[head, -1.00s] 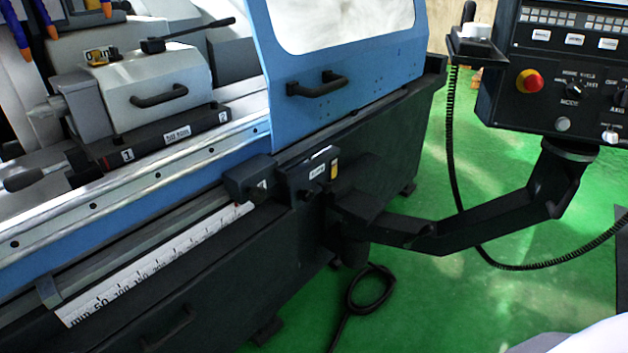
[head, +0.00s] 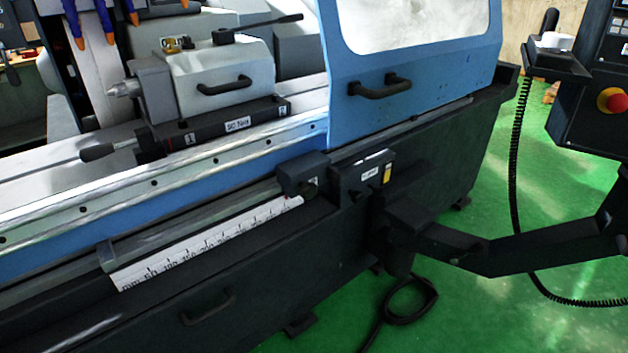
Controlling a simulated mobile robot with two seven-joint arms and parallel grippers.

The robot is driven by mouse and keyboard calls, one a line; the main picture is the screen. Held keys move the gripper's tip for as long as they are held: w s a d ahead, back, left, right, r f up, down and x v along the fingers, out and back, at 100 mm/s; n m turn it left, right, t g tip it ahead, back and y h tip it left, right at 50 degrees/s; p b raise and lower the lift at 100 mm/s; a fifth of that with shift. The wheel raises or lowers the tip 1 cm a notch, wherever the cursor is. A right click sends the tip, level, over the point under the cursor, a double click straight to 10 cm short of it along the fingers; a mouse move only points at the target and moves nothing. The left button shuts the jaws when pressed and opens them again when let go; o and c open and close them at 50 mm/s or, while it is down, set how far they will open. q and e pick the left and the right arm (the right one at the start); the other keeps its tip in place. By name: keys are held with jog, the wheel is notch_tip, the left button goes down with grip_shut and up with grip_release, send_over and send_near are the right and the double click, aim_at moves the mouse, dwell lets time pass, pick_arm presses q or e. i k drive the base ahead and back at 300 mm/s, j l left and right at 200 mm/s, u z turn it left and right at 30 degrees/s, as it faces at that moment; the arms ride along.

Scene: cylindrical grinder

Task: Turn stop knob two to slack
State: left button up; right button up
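On the machine's front rail, above the white ruler scale (head: 205,245), sits a small dark stop block (head: 298,172) with a dark round knob-like part (head: 312,187) on its face. Just right of it is a larger dark block (head: 362,178) with a white label and a yellow tag. I cannot read which part is stop knob two, nor tell whether it is tight or slack. Neither of my grippers shows in the head view.
A blue door (head: 420,70) with a black handle (head: 380,87) stands above the rail. A dark support arm (head: 500,255) juts out at right below the control panel (head: 598,100). A cable (head: 405,310) lies on the green floor, which is otherwise largely open.

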aim_at(308, 190)
jog(key=i+l+u, duration=0.1)
jog(key=u, duration=0.45)
jog(key=i+l+u, duration=0.25)
jog(key=l+u, duration=0.25)
jog(key=i+l, duration=0.1)
jog(key=l, duration=0.2)
jog(key=i+l+u, duration=0.15)
jog(key=l, duration=0.45)
jog(key=i+u, duration=0.05)
